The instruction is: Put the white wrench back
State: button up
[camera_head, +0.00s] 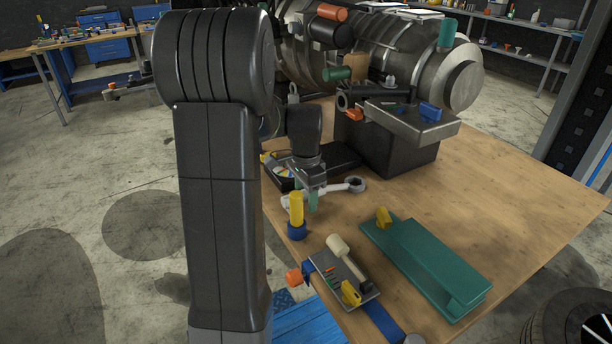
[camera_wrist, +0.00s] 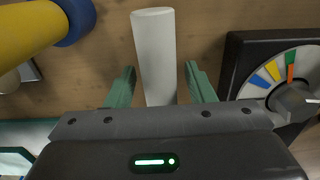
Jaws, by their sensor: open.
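The white wrench (camera_head: 341,188) lies on the wooden table, its ring end to the right and its pale handle running left behind my fingers. In the wrist view its white handle (camera_wrist: 153,40) stretches up between my fingers, with the near part hidden by my gripper body. My gripper (camera_head: 313,204) is pointed down over the wrench. In the wrist view my gripper (camera_wrist: 159,70) is open, one green finger on each side of the handle with gaps visible. I cannot tell whether the fingertips reach below the handle's top.
A yellow cylinder in a blue base (camera_head: 297,212) stands close in front of my gripper. A black tray with a coloured dial (camera_wrist: 266,75) is close on the other side. A tool board (camera_head: 328,262), a green tray (camera_head: 425,265) and a dark block (camera_head: 400,150) occupy the table.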

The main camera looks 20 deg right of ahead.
notch_tip(320, 180, up, 14)
dwell(0.3)
jog(key=shift+f, duration=0.15)
notch_tip(320, 180, down, 14)
jog(key=shift+r+p, duration=0.2)
jog(key=shift+p, duration=0.15)
jog(key=shift+r, duration=1.5)
jog(key=shift+f, duration=0.1)
